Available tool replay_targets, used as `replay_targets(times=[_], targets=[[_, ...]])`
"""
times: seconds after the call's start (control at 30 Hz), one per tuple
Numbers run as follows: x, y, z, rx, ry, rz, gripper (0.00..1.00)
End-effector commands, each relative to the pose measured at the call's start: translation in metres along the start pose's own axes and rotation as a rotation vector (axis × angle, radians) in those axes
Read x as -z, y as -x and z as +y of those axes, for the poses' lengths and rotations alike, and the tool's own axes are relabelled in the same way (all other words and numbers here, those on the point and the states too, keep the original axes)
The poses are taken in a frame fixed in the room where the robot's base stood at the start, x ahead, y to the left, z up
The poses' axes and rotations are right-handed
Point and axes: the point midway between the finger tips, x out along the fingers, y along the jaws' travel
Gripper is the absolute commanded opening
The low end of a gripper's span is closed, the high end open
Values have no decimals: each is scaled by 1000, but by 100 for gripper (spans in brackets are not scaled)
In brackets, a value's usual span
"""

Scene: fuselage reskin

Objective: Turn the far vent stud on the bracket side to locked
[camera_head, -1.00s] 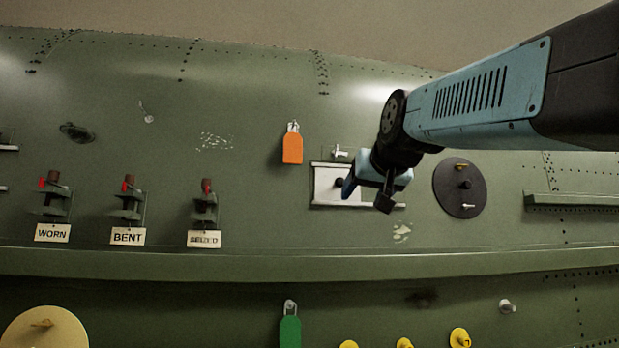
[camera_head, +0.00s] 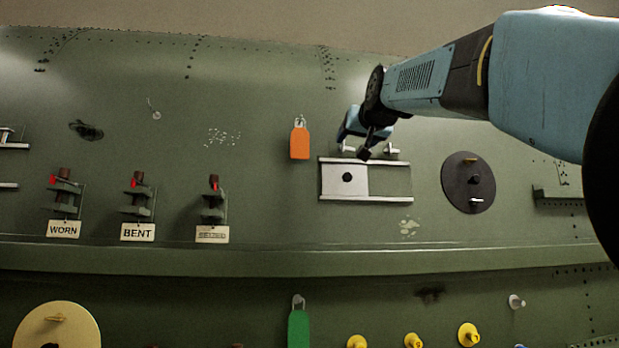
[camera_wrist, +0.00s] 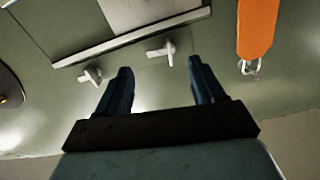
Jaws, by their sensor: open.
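In the wrist view, turned upside down, the left stud (camera_wrist: 166,52) lies between my open fingertips in the picture, and the right stud (camera_wrist: 91,76) lies outside the left finger. My gripper (camera_wrist: 160,68) is open and empty; contact with the stud cannot be told. In the head view my gripper (camera_head: 356,150) partly covers the left stud.
An orange tag (camera_head: 300,143) hangs left of the vent and shows close by in the wrist view (camera_wrist: 257,28). A dark round plate (camera_head: 467,183) sits to the right. Tagged fixtures, such as the BENT one (camera_head: 137,232), stand at left. A ledge (camera_head: 300,258) runs below.

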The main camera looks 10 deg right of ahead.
Motion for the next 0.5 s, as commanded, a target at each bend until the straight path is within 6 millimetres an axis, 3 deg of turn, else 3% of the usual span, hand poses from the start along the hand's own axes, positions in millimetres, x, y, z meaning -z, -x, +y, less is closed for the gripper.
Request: replay_targets(times=[0.23, 0.5], targets=[[-1, -35, 0, 0, 1, -2, 68], [0, -48, 0, 0, 0, 0, 68]])
